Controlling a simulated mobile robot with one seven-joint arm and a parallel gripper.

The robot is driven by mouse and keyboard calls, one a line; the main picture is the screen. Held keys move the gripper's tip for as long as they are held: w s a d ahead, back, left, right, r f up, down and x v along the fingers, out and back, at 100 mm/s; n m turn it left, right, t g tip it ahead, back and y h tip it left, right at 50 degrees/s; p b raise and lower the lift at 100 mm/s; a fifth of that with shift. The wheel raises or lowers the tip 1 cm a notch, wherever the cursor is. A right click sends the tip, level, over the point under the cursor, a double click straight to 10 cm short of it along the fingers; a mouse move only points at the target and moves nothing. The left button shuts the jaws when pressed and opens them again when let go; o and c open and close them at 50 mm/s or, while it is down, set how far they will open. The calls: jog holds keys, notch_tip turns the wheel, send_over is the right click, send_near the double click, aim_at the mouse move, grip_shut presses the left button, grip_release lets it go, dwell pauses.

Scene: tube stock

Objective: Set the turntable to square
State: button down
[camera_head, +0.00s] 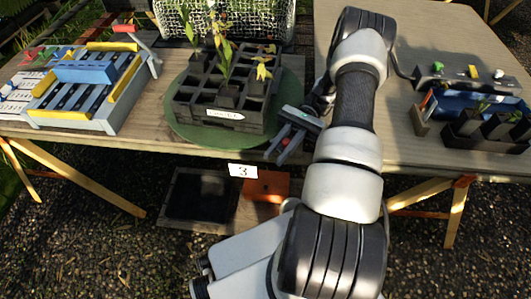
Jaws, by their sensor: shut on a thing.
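The turntable (180,132) is a round green disc on the wooden table, left of my arm. A black compartment crate (188,115) stands on it, holding black pots and a few leafy seedlings. A white label (225,114) is on the crate's front face. The crate looks slightly turned against the table's front edge. My gripper (287,140) is at the turntable's right front rim, beside the crate's right front corner. Its fingers are around a small red thing (286,142), mostly hidden between them. I cannot tell whether that thing is fixed to the turntable.
A grey and yellow slatted rack (90,110) with a blue block stands at the left. A blue tray (440,103) and black pots are on the right table. A white card marked 3 (243,171) hangs at the front edge. A net (225,18) stands behind the turntable.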

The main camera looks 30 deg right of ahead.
jog(key=shift+d+n+g+h+p, duration=0.45)
jog(key=shift+d+g, duration=0.25)
jog(key=shift+d, duration=0.65)
jog(key=shift+w+d, duration=0.1)
jog(key=c, duration=1.6)
grip_release()
jog(key=shift+d, duration=0.1)
jog(key=shift+c, duration=0.2)
jog(key=shift+r, duration=0.15)
notch_tip(320, 180, up, 10)
jog(key=p, duration=0.5)
